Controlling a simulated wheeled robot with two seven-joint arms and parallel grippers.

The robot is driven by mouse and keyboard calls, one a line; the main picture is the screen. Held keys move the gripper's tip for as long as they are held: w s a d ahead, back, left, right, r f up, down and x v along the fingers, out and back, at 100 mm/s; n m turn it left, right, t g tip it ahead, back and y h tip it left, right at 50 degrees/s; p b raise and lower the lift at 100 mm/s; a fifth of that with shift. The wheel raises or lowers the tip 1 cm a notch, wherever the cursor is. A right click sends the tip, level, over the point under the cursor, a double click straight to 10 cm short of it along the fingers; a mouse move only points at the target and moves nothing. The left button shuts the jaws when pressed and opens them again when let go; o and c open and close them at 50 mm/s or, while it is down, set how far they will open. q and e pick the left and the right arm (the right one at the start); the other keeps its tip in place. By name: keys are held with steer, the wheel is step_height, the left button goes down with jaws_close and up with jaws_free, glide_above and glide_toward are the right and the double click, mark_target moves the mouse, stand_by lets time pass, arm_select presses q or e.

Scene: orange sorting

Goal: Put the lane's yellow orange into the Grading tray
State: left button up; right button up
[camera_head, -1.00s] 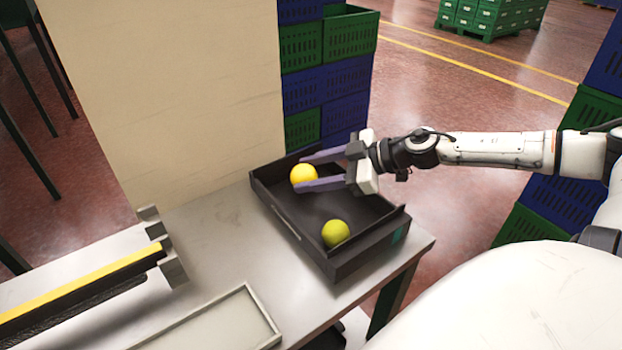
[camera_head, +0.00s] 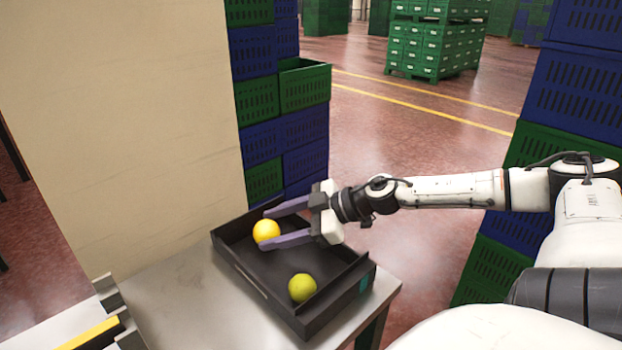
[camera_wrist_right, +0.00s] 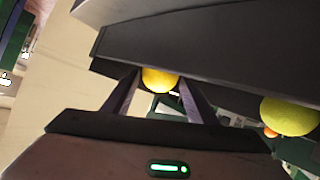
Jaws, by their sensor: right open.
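A yellow orange (camera_head: 266,232) rests in the far-left part of a dark open tray (camera_head: 233,257) on the table. My right gripper (camera_head: 264,230) reaches into the tray from the right, with one purple finger on each side of this orange. Its jaws are open. In the right wrist view the yellow orange (camera_wrist_right: 160,80) sits between the two fingertips. A greener yellow orange (camera_head: 302,288) lies in the near part of the tray; it also shows at the right wrist view's right side (camera_wrist_right: 289,116). My left gripper is out of view.
The tray stands near the right end of the metal table (camera_head: 190,305). A yellow-striped rail (camera_head: 92,334) is at lower left. A beige panel (camera_head: 120,130) rises behind the table. Blue and green crates (camera_head: 255,100) are stacked behind the tray, with more crates (camera_head: 575,90) at right.

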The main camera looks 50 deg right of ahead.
steer(key=shift+p+v, duration=0.45)
steer(key=shift+v, duration=0.75)
steer(key=v, duration=0.8)
steer(key=shift+s+d+p, duration=0.1)
steer(key=shift+s+p, duration=0.05)
steer(key=shift+p, duration=0.15)
steer(key=shift+s+d+r, duration=0.15)
steer(key=shift+s, duration=0.15)
